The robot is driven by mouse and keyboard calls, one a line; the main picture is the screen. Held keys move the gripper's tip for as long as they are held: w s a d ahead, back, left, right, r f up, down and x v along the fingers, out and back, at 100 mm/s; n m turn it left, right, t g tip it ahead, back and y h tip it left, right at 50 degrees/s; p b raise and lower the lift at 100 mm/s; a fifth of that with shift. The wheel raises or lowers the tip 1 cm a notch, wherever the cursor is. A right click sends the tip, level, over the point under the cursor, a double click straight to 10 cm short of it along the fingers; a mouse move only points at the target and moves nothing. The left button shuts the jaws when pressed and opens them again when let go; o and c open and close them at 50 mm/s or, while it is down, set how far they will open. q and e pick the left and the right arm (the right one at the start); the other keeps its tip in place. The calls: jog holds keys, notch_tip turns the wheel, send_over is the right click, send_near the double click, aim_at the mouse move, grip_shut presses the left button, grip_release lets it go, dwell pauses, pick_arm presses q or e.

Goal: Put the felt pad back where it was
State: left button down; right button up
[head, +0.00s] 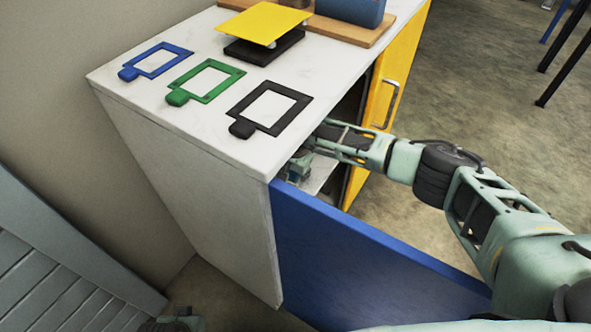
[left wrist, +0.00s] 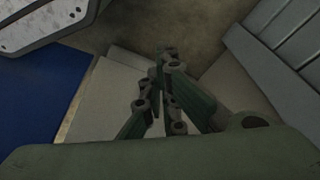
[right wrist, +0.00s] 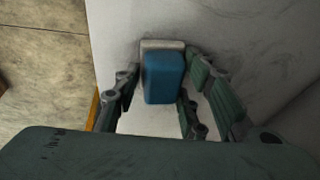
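In the right wrist view, a blue block (right wrist: 163,78) with a pale grey strip (right wrist: 162,44) along its far end stands on a pale surface inside the cabinet. I cannot tell for sure whether this is the felt pad. My right gripper (right wrist: 160,90) is open, with its fingers on either side of the block. A gap shows on the left, and the right finger is close to it. In the head view my right arm reaches into the cabinet's open front, where its fingertips are mostly hidden. My left gripper (left wrist: 169,55) is shut and empty, low near the floor.
The white cabinet (head: 190,185) has its blue door (head: 350,260) and yellow door (head: 403,70) open. On top lie blue (head: 158,60), green (head: 207,80) and black (head: 270,107) frames, a yellow plate (head: 264,22) and a wooden board (head: 345,30). A grey slatted piece (head: 60,270) stands left.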

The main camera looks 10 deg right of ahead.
jog(key=o, duration=0.4)
jog(key=shift+c, duration=0.2)
pick_arm(q)
jog(key=shift+r, duration=0.15)
jog(key=shift+s, duration=0.15)
pick_arm(e)
jog(key=p+v, duration=0.1)
jog(key=v, duration=0.3)
jog(key=shift+r, duration=0.35)
jog(key=s, duration=0.3)
jog(key=s+a, duration=0.1)
jog(key=s, duration=0.3)
jog(key=s+a+p, duration=0.1)
jog(key=s, duration=0.2)
jog(key=shift+s+a+r, duration=0.1)
jog(key=shift+s+a, duration=0.05)
jog(key=shift+s, duration=0.2)
pick_arm(q)
notch_tip(320, 180, down, 7)
jog(key=s, duration=0.2)
jog(key=shift+a, duration=0.2)
pick_arm(e)
jog(key=shift+s+a, duration=0.15)
jog(key=shift+s, duration=0.5)
